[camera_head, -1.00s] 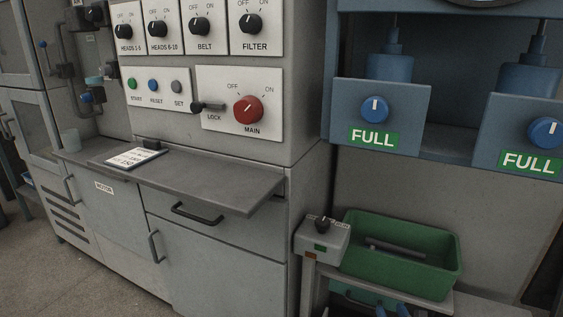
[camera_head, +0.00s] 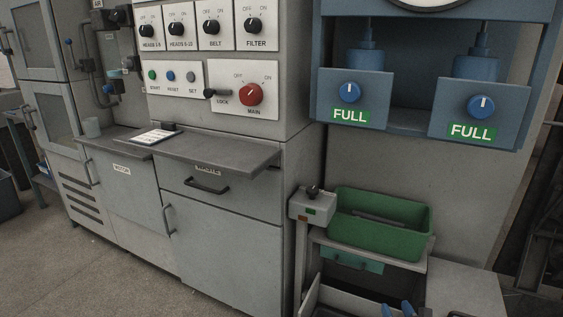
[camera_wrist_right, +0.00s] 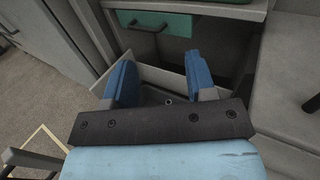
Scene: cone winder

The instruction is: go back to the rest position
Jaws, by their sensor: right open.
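My right gripper (camera_head: 398,310) shows only as two blue fingertips at the bottom edge of the head view. In the right wrist view its two blue fingers (camera_wrist_right: 160,78) stand apart with nothing between them. They are over a low, open-topped pale box or drawer (camera_wrist_right: 225,24), below a green-fronted drawer (camera_wrist_right: 165,22). I cannot tell whether the fingers touch it. My left gripper is in neither view.
A green bin (camera_head: 380,230) stands on a small stand beside a grey switch box (camera_head: 312,206). The control cabinet (camera_head: 225,250) has a projecting shelf (camera_head: 225,152) with a card (camera_head: 153,137) on it. Blue units with FULL labels (camera_head: 350,116) hang above. Floor at left is open.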

